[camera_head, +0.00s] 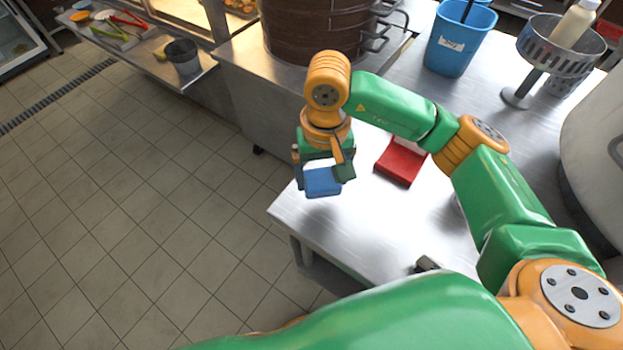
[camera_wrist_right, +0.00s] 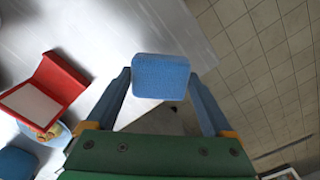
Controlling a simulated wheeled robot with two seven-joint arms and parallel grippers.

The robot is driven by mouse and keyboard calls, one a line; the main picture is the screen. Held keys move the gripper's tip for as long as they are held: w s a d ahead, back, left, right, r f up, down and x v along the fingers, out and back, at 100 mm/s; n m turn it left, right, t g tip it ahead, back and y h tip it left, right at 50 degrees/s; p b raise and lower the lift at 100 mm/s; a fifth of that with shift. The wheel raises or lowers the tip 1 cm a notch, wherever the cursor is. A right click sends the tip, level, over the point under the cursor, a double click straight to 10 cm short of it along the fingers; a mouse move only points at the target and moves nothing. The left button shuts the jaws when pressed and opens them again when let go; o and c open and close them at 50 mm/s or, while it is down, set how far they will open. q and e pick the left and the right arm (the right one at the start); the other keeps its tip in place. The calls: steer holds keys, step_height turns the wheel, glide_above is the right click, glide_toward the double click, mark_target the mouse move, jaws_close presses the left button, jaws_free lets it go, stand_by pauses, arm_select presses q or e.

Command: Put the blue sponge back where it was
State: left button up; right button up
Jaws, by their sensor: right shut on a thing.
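The blue sponge (camera_head: 322,184) is a small flat block in my right gripper (camera_head: 325,174), near the left front corner of the steel table (camera_head: 350,225). In the right wrist view, the sponge (camera_wrist_right: 160,77) sits between the two fingertips of the right gripper (camera_wrist_right: 160,88). The right gripper is shut on it, and the sponge appears held above the table's edge. In the head view the gripper hides the sponge's upper part. My left gripper is in neither view.
A red open holder (camera_head: 401,164) with a pale face lies on the table, right of the sponge. A blue bucket (camera_head: 460,40), a perforated steel stand (camera_head: 556,48) and a brown steamer stack (camera_head: 312,30) stand farther back. Tiled floor lies left. The table's front area is mostly clear.

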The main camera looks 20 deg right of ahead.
mark_target(313, 171)
steer(key=w+f, duration=0.1)
steer(key=w+a+f, duration=0.1)
steer(key=shift+w+f, duration=0.1)
steer(key=shift+f, duration=0.2)
steer(key=f, duration=0.1)
steer(key=f+p, duration=0.2)
steer(key=shift+w+f, duration=0.3)
steer(key=shift+f, duration=0.05)
steer(key=shift+d+f, duration=0.1)
steer(key=shift+f+b, duration=0.2)
steer(key=shift+b, duration=0.2)
steer(key=o, duration=1.1)
steer(key=shift+c, duration=0.2)
steer(key=shift+r+p, duration=0.35)
steer(key=shift+p, duration=0.05)
step_height(313, 171, up, 12)
steer(key=b, duration=0.2)
steer(key=shift+f+b, duration=0.25)
steer(key=shift+b, duration=0.05)
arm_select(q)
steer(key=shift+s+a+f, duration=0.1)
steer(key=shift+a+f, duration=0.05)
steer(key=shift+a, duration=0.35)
arm_select(e)
steer(key=shift+r, duration=0.15)
